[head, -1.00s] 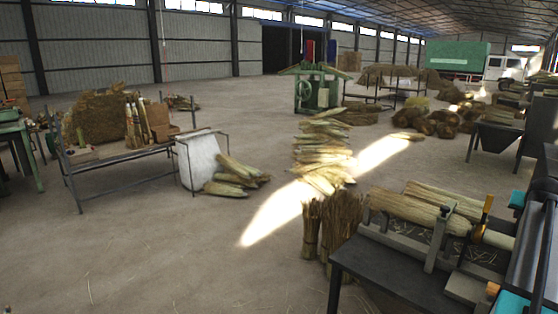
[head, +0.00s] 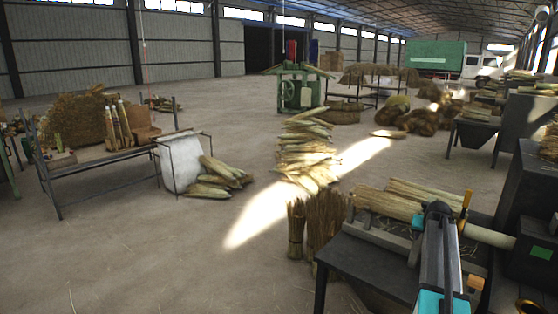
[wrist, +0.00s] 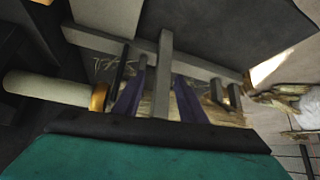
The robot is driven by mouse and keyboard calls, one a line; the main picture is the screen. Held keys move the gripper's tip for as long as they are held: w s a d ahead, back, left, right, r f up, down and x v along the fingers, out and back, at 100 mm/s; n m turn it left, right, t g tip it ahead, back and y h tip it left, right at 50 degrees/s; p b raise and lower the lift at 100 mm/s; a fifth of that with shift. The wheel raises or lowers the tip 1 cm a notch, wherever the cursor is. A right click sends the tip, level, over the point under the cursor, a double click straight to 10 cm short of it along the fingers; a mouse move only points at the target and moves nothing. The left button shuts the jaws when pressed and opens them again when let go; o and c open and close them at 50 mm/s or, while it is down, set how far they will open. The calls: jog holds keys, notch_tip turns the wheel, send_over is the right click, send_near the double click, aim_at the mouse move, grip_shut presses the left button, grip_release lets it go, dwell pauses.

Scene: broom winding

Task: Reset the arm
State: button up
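My gripper (head: 437,208) hangs over the winding bench at the lower right of the head view, with my dark and cyan arm running down to the frame's bottom. In the wrist view my gripper (wrist: 160,76) shows two dark purple fingers, spread apart. Nothing is visibly held between them. A straw broom bundle (head: 388,203) lies on the bench beyond the gripper. In the wrist view straw (wrist: 222,108) shows behind the fingers, along with a grey clamp bar (wrist: 164,58). Whether the fingers touch any of it I cannot tell.
A white handle (head: 490,235) sticks out to the right of the bundle; it also shows in the wrist view (wrist: 45,88). Broom bundles (head: 325,222) stand left of the black bench (head: 365,262). A dark machine (head: 525,180) stands at the right. The floor (head: 150,260) at lower left is clear.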

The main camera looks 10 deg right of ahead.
jog(key=w+a+f+n+g+y, duration=0.1)
jog(key=a+f+n+g+y, duration=0.15)
jog(key=a+f, duration=1.9)
jog(key=s+a+f+n+g+y, duration=0.1)
jog(key=s+a+f, duration=0.3)
jog(key=a+f, duration=0.4)
jog(key=s+a+f+n+g+y, duration=0.1)
jog(key=s+a+f, duration=0.45)
jog(key=a, duration=0.45)
jog(key=s+a+f+n+g, duration=0.1)
jog(key=s+a+f+g, duration=0.1)
jog(key=s+a+f, duration=0.6)
jog(key=s+a+f+n+g, duration=0.1)
jog(key=s+a+f+g, duration=0.3)
jog(key=s, duration=0.6)
jog(key=s+a, duration=0.2)
jog(key=s, duration=0.7)
jog(key=s+a+r+n+g, duration=0.1)
jog(key=s+a, duration=0.1)
jog(key=s, duration=0.8)
jog(key=shift+a+r, duration=0.15)
jog(key=shift+a, duration=0.2)
